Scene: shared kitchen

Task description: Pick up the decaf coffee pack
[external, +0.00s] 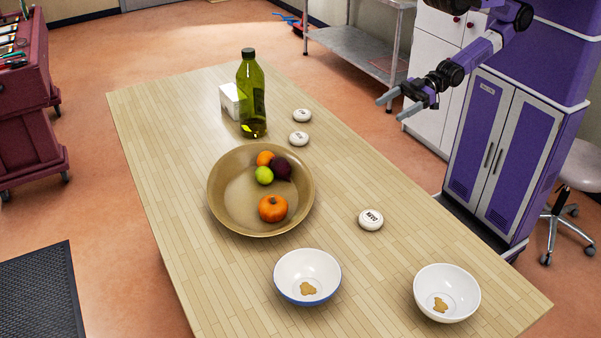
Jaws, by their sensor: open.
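Three small round white packs with dark lettering lie flat on the wooden table. The nearest pack (371,219) is right of the large bowl. A second pack (299,138) and a third pack (302,115) lie close together, right of the green bottle. The lettering is too small or turned for me to tell which one is the decaf coffee pack. My gripper (390,108) is open and empty. It appears above and beyond the table's right edge, apart from all the packs.
On the table (200,270) are a wide tan bowl (228,208) of fruit, a tall green bottle (252,95), a white box (230,101) and two small white bowls (307,268) (447,284). A purple cabinet (497,150) stands to the right.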

